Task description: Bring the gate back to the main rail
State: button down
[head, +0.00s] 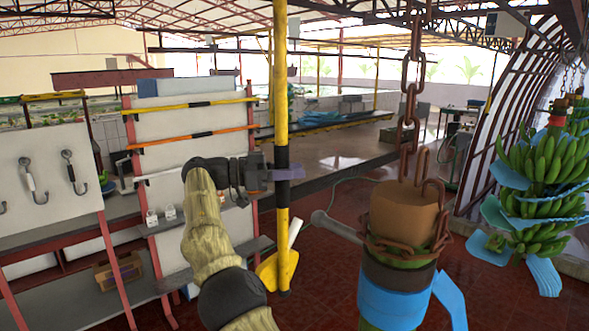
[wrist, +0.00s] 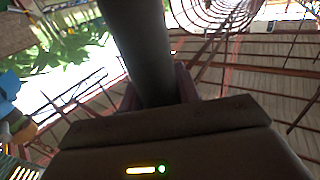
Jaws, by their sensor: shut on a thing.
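A long yellow pole (head: 281,80) with a black band hangs upright in the middle of the head view. A yellow paddle-like piece (head: 277,270) and a short white stick sit at its lower end. In the wrist view the pole (wrist: 138,45) looks dark and runs between my fingers (wrist: 160,97). The pole's top is out of frame. I cannot make out the gate or tell which overhead bar is the main rail.
A banana stem (head: 405,285) hangs on a rusty chain (head: 411,80) close at right, with a grey rod toward the pole. Another banana bunch (head: 545,165) hangs at far right. A rack with white panels (head: 190,125) and a hook board (head: 50,175) stand left.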

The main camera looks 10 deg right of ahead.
jog(key=shift+w+a+r, duration=0.1)
jog(key=shift+r, duration=0.1)
jog(key=c, duration=1.2)
grip_release()
jog(key=shift+o, duration=0.9)
jog(key=shift+w+f, duration=0.15)
jog(key=shift+w, duration=0.05)
jog(key=shift+s+f, duration=0.1)
